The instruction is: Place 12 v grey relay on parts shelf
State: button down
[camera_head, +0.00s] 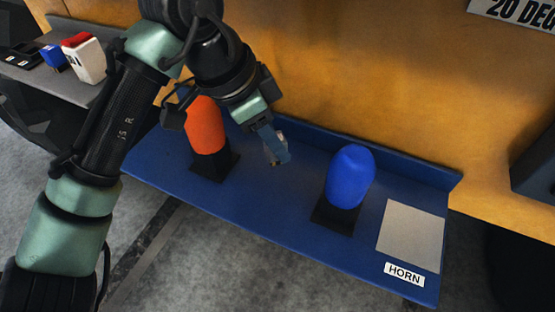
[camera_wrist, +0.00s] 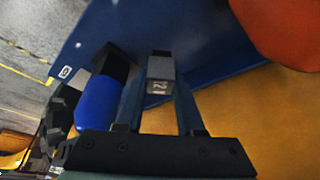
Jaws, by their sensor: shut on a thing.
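My gripper (camera_head: 276,152) hangs above the middle of a blue shelf (camera_head: 270,207), between an orange rounded object and a blue one. In the wrist view its two fingers (camera_wrist: 160,85) are shut on a small grey relay (camera_wrist: 160,72), a block with a dark top and a pale "12" marking. In the head view the relay (camera_head: 275,160) is mostly hidden by the fingers. It appears to be held above the shelf surface, not resting on it. No label naming a parts shelf is readable.
The orange object (camera_head: 206,126) and blue object (camera_head: 350,178) stand on black bases. A grey square pad (camera_head: 411,236) and a "HORN" label (camera_head: 404,274) are at the blue shelf's right end. A grey shelf (camera_head: 75,83) at upper left holds several small items.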

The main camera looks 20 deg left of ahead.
aim_at(268, 157)
notch_tip(268, 157, down, 2)
jog(key=shift+s, duration=0.15)
jog(key=shift+f, duration=1.9)
jog(key=shift+f, duration=0.2)
jog(key=c, duration=0.5)
grip_release()
jog(key=shift+r, duration=0.15)
jog(key=b+v, duration=0.1)
jog(key=v, duration=1.1)
